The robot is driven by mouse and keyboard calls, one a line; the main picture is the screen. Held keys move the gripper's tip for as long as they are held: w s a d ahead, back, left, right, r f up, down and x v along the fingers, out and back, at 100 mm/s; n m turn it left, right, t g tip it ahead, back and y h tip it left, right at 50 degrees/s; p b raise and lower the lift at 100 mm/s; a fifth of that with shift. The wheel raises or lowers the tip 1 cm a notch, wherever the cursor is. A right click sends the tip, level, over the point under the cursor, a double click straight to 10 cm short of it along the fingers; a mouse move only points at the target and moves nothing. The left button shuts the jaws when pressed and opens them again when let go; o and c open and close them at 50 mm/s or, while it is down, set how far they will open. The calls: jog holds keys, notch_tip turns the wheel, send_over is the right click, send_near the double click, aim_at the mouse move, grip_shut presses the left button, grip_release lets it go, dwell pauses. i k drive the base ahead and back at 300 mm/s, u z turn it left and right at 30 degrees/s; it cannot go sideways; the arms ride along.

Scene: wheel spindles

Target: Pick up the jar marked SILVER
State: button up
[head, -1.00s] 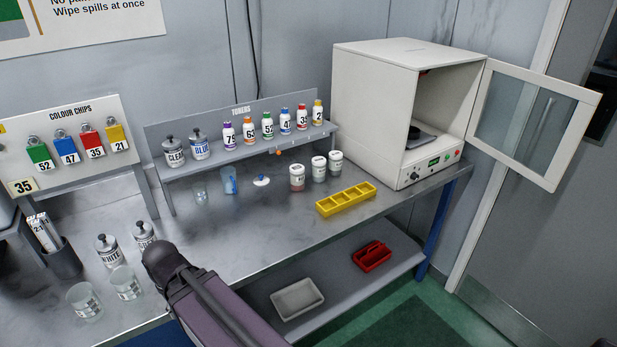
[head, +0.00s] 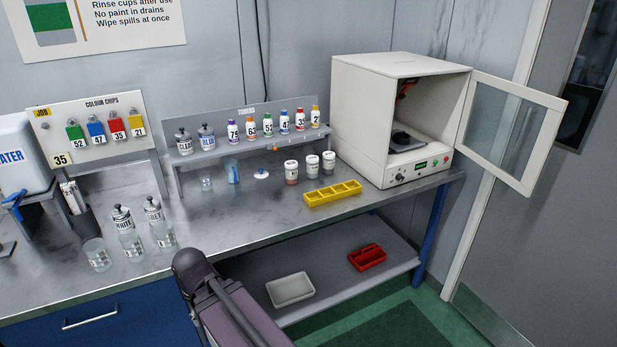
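I cannot read SILVER on any jar in the head view. Two lidded metal-topped jars stand on the bench at the left: one marked WHITE (head: 122,220) and one that seems to read GREY (head: 154,211). Two similar jars stand on the raised shelf, marked CLEAR (head: 184,143) and BLUE (head: 207,140). Three white-lidded jars (head: 312,165) stand on the bench before the shelf, their labels too small to read. Part of my arm shows at the bottom centre, but my gripper is out of view.
Numbered toner bottles (head: 267,126) line the shelf. A yellow divided tray (head: 332,193) lies near the bench's front edge. A white cabinet (head: 402,120) has its glass door (head: 508,130) open to the right.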

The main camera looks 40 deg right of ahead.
aim_at(312, 162)
jog(key=u, duration=0.1)
jog(key=k, duration=1.2)
jog(key=z, duration=1.6)
jog(key=i, duration=1.7)
jog(key=z, duration=0.05)
